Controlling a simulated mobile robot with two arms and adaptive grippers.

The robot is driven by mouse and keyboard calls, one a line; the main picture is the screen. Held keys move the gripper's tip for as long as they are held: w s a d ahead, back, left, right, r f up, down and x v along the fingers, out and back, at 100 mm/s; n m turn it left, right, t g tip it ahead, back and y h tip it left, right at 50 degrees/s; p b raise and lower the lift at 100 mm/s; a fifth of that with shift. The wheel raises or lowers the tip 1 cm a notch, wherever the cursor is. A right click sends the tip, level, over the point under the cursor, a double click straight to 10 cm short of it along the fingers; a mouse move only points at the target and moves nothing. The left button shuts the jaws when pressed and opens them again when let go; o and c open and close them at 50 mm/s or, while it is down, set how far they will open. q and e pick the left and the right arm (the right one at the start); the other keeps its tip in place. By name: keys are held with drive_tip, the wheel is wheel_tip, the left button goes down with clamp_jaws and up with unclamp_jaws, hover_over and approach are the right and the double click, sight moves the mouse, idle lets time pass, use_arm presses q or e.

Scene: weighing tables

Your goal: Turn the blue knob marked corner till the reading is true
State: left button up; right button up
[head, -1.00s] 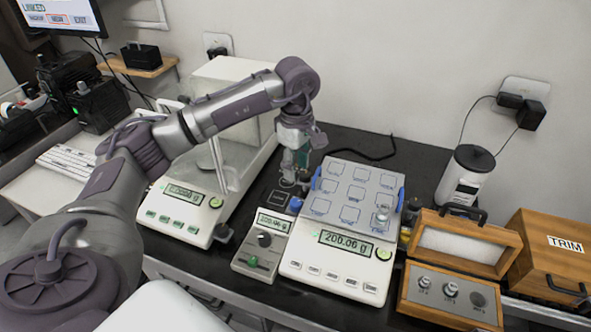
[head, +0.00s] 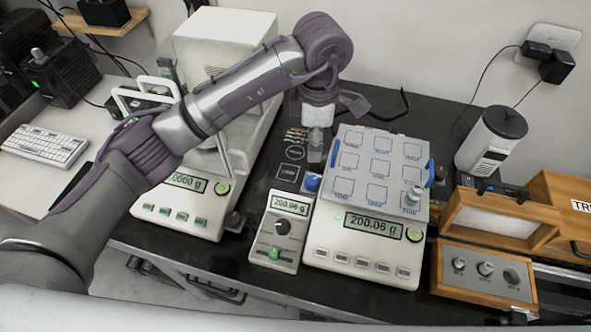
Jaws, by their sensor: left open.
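The balance (head: 362,240) has a pale pan (head: 378,205) with marked squares and blue pieces at its left and right edges. The balance display (head: 373,225) reads 200.06 g. A small grey box (head: 272,254) to its left repeats about 200.06 g and has a black dial and a green slider. A round blue knob (head: 312,183) sits by the pan's lower left corner; its marking is not legible. My left gripper (head: 315,155) is open, just behind and above this knob, its fingers partly hidden. My right gripper is out of view.
An enclosed balance (head: 180,208) stands to the left, behind my left arm. An open wooden weight case (head: 487,268) stands close on the right, with a white canister (head: 489,142) behind it.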

use_arm(q)
drive_tip(key=p, duration=0.1)
hover_over(312, 180)
wheel_tip(312, 180, down, 5)
drive_tip(key=shift+s+f, duration=0.15)
wheel_tip(312, 180, down, 7)
drive_tip(key=shift+r+p, duration=0.15)
drive_tip(key=shift+p, duration=0.4)
drive_tip(key=shift+f, duration=0.4)
drive_tip(key=shift+c, duration=0.3)
clamp_jaws()
drive_tip(key=shift+w+f+m+b, duration=0.2)
drive_tip(key=shift+m+b, duration=0.1)
drive_tip(key=shift+b, duration=0.35)
drive_tip(key=shift+m+b, duration=0.3)
drive_tip(key=shift+s+r, duration=0.1)
drive_tip(key=shift+r, duration=0.1)
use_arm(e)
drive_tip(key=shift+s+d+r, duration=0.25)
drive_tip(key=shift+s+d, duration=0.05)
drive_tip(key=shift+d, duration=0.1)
